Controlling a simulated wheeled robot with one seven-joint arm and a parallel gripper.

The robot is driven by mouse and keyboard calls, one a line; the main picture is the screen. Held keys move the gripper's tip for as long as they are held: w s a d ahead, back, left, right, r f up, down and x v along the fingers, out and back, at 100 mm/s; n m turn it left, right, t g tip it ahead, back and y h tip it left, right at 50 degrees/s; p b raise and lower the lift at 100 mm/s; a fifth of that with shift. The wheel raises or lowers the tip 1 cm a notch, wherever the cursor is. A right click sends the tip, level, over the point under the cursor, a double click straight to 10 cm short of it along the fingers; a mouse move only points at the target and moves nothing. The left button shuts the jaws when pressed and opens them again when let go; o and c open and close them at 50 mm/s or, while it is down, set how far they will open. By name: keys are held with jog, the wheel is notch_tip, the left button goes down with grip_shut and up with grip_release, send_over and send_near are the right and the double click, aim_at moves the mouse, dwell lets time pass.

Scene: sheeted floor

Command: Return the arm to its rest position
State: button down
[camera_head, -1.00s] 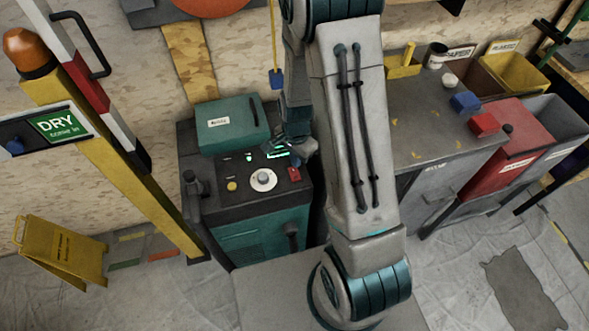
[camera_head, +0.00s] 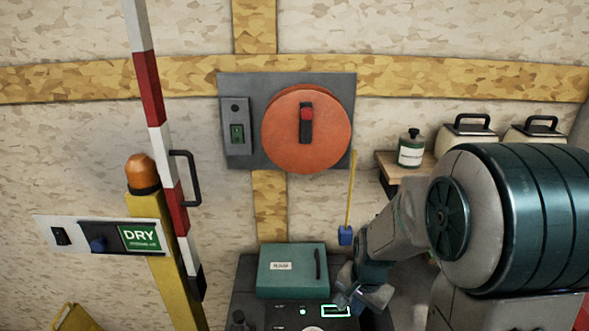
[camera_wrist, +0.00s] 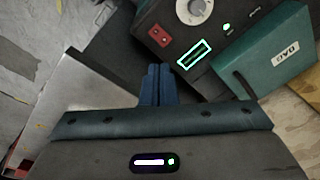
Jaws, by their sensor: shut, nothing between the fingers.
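My gripper (camera_wrist: 156,85) shows in the wrist view with its two blue fingers pressed together and nothing between them. In the head view my gripper (camera_head: 350,298) is at the bottom, close to the lit slot on the console (camera_head: 245,285). My arm comes in from the right, bent, with a large dark ribbed joint near the camera. In the wrist view the console top (camera_wrist: 160,18) lies beyond the fingertips, with a white dial, a red switch and the glowing slot outline. Whether the fingers touch anything is not clear, but they look apart from the panel.
A teal box (camera_head: 292,272) sits on the console's back. A striped pole (camera_head: 155,108) and a yellow post with an orange lamp (camera_head: 142,172) stand at left. An orange disc (camera_head: 285,140) is on the wall. A shelf (camera_head: 385,160) holds a bottle (camera_head: 411,150) and canisters at right.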

jog(key=s+r+n+t, duration=0.2)
jog(key=s+r+n, duration=0.6)
jog(key=s+r, duration=0.4)
jog(key=v, duration=0.3)
jog(key=shift+w+d+r, duration=0.15)
jog(key=shift+d+r, duration=0.05)
jog(key=shift+r, duration=0.05)
